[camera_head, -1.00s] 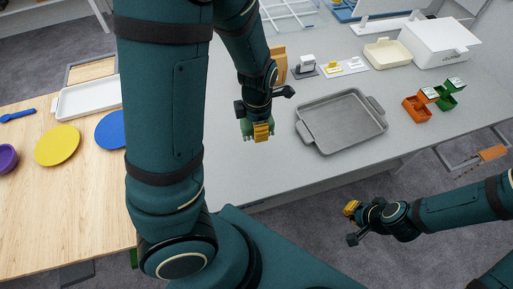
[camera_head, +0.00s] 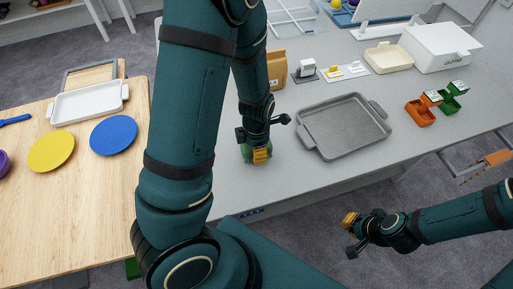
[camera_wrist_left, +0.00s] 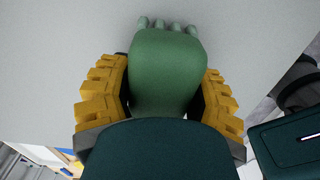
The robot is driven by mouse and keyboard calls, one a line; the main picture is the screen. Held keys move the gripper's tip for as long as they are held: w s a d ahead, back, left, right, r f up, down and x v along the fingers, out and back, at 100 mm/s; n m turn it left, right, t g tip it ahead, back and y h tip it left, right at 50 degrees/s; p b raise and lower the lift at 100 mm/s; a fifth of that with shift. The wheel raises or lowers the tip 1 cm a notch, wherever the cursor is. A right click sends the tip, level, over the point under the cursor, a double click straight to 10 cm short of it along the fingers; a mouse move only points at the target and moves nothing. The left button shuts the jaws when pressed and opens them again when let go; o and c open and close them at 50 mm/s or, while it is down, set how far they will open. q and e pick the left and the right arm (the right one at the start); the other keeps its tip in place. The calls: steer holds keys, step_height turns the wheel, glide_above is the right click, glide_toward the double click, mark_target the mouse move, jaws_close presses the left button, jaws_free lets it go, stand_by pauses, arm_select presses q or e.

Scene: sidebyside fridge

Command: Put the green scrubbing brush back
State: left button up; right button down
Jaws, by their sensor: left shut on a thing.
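The green scrubbing brush (camera_wrist_left: 168,75) is between the yellow finger pads of my left gripper (camera_wrist_left: 160,100) in the left wrist view, with its stubby bristle tufts at the top of the picture. In the head view my left gripper (camera_head: 258,154) is shut on the brush (camera_head: 246,152), over the grey counter near its front edge. Only a little green shows beside the yellow finger there. I cannot tell whether the brush touches the counter. My right gripper (camera_head: 350,232) is off the counter over the floor, and its jaw opening is unclear.
A grey tray (camera_head: 343,157) lies right of my left gripper. Behind are a brown block (camera_head: 276,70), a beige dish (camera_head: 388,58) and a white box (camera_head: 437,45). Orange (camera_head: 419,112) and green (camera_head: 449,103) boxes stand at right. A wooden table (camera_head: 75,215) holds plates at left.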

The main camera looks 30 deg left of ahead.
arm_select(q)
steer(key=shift+f, duration=0.4)
steer(key=o, duration=1.1)
steer(key=shift+c, duration=0.2)
steer(key=shift+r+b, duration=0.1)
steer(key=shift+b, duration=0.2)
steer(key=shift+r, duration=0.3)
step_height(320, 180, up, 14)
steer(key=p, duration=0.6)
steer(key=shift+s+f, duration=0.15)
steer(key=shift+f, duration=0.1)
steer(key=shift+d+f, duration=0.1)
steer(key=shift+d, duration=0.05)
